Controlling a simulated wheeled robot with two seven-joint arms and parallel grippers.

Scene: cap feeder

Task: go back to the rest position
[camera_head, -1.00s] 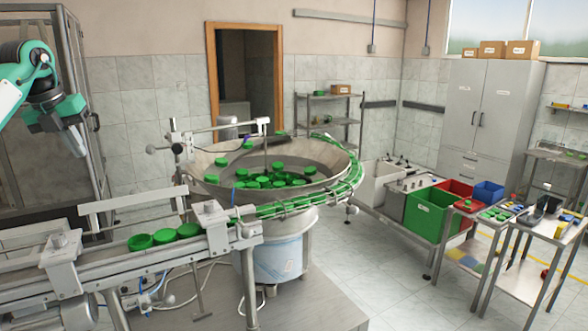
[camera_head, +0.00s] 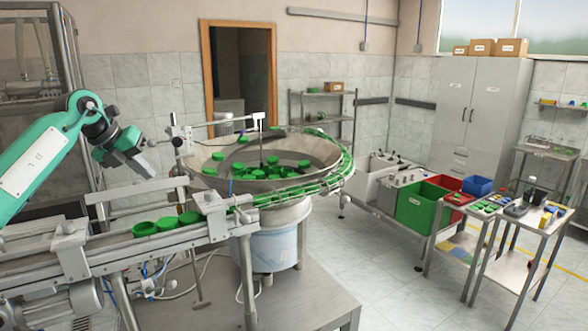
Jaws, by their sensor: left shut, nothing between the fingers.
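My left arm comes in from the left, and my left gripper (camera_head: 143,165) hangs in the air above the conveyor rail (camera_head: 100,250). The gripper is shut and empty, with its fingers pointing down and to the right. It is apart from the green caps (camera_head: 168,222) lying in a row on the rail. The feeder bowl (camera_head: 215,185) stands to its right with several green caps (camera_head: 255,173) inside. My right gripper is not in view.
A green crate (camera_head: 415,212) and a red crate (camera_head: 448,184) stand on the right. Steel carts (camera_head: 520,232) with small parts are at far right. A tall grey cabinet (camera_head: 485,110) stands at the back. Tiled floor (camera_head: 385,275) between feeder and carts is clear.

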